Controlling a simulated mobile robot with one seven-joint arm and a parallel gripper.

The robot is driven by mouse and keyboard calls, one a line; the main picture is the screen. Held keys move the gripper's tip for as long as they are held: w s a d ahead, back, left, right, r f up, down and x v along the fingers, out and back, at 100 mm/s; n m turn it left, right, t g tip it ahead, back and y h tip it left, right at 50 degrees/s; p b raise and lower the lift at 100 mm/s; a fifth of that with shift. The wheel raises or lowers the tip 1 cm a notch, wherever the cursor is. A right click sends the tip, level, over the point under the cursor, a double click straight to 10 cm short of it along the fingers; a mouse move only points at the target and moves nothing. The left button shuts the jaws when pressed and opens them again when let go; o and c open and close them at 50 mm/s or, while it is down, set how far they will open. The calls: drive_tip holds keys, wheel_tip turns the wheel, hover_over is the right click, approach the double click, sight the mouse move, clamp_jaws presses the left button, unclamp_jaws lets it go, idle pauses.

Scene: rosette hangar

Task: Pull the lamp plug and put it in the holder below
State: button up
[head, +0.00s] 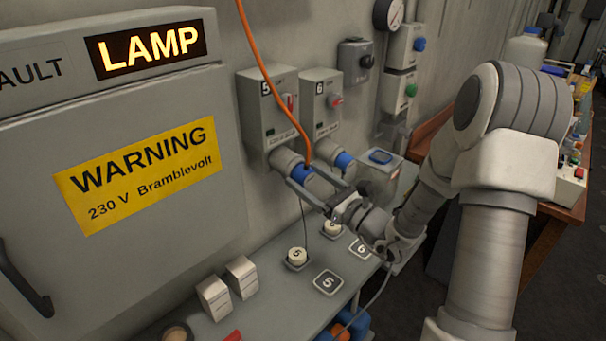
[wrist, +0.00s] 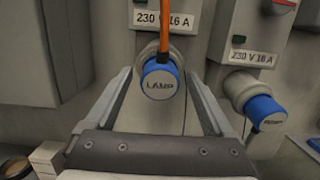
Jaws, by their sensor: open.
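The lamp plug (wrist: 159,82) is blue with "LAMP" on its face. It sits in the round grey socket under box 5, and an orange cable rises from it. In the head view the plug (head: 300,172) is partly covered by my gripper (head: 305,187). My gripper is open, and in the wrist view its fingers (wrist: 160,95) stand on either side of the plug with gaps showing. I cannot tell which marked spot is the holder: a plate marked 5 (head: 328,283) and a white round piece marked 5 (head: 297,256) are on the shelf below.
A second blue plug (head: 343,160) sits under box 6, close on the right. The shelf (head: 265,320) holds white blocks (head: 228,287) and a plate marked 6 (head: 360,249). A grey cabinet (head: 130,260) with a lit LAMP sign (head: 150,48) stands at left.

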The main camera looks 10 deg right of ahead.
sight(309, 180)
clamp_jaws()
idle(0.5)
drive_tip(key=shift+s+d, duration=0.1)
drive_tip(key=shift+b+v, duration=0.35)
drive_tip(key=shift+v, duration=2.5)
